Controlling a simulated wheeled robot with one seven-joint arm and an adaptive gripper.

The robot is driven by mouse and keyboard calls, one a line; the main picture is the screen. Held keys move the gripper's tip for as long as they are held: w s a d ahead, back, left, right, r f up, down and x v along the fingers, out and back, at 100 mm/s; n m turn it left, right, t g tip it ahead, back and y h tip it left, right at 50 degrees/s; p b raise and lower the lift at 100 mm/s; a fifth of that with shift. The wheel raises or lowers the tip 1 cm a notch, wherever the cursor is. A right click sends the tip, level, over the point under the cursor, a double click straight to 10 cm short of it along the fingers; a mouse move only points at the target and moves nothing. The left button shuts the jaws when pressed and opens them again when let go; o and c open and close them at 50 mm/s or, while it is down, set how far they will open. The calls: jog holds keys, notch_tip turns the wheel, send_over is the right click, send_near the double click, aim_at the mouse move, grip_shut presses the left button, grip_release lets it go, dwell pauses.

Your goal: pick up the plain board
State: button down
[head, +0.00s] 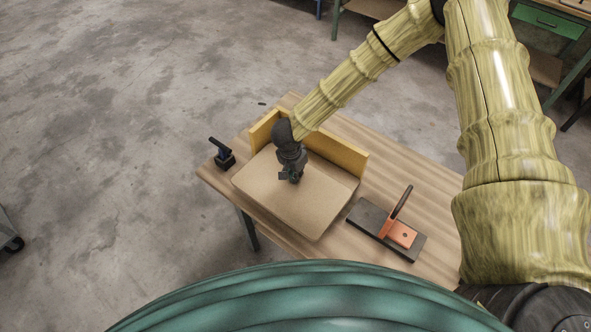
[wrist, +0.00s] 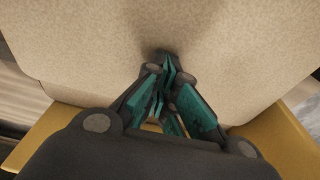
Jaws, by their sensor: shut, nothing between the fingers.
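The plain board (head: 310,208) is a light tan, rounded-corner board lying on the wooden table, in front of a yellow upright back piece (head: 341,154). The board (wrist: 75,50) also fills the upper part of the wrist view. My gripper (head: 291,180) is over the far middle part of the board, pointing down. In the wrist view my gripper (wrist: 165,70) has its dark fingers with green pads together, with nothing between them. Its tips are close to the board's face; I cannot tell if they touch. Whatever lies under the board is hidden.
A black and orange tool (head: 402,233) on a dark base stands right of the board on the table (head: 392,158). A green workbench (head: 548,20) stands at the back right.

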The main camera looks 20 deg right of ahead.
jog(key=shift+d+r, duration=0.1)
jog(key=shift+r, duration=0.15)
